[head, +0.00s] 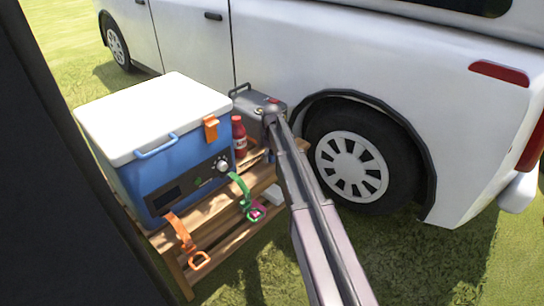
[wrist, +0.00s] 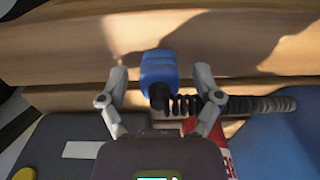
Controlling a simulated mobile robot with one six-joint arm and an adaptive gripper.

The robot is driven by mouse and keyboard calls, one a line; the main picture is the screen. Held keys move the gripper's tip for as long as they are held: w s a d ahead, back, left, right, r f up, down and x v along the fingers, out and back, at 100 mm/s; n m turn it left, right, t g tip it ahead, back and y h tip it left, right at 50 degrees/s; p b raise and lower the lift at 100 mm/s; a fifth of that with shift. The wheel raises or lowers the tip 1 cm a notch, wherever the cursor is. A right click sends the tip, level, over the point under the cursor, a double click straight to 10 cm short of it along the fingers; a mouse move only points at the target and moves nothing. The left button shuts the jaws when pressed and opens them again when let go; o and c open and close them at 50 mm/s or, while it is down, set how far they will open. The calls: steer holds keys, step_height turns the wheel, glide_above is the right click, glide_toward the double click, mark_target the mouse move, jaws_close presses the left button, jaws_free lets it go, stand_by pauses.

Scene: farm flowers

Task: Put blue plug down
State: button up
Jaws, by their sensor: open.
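The blue plug (wrist: 158,67) shows in the wrist view, with a black coiled cable (wrist: 250,104) running from it to the right. It lies against or just over the wooden planks; I cannot tell if it touches them. My gripper (wrist: 160,76) is open, with one finger on each side of the plug and visible gaps between. In the head view my arm crosses to the bench, and its end and the plug are hidden near the grey box.
A blue cooler with a white lid (head: 155,100) stands on the wooden bench (head: 212,212). A red bottle (head: 239,137) and a grey box (head: 250,105) are beside it. Orange and green straps hang at the front. A white van (head: 330,50) stands close behind.

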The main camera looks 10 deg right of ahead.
step_height(320, 180, up, 13)
steer(key=p, duration=1.3)
steer(key=shift+s, duration=0.1)
stand_by(0.6)
steer(key=s+m, duration=0.7)
steer(key=s, duration=2.2)
steer(key=shift+w+r, duration=0.1)
step_height(320, 180, up, 36)
steer(key=p, duration=3.5)
steer(key=shift+f+p, duration=0.2)
steer(key=shift+p, duration=0.1)
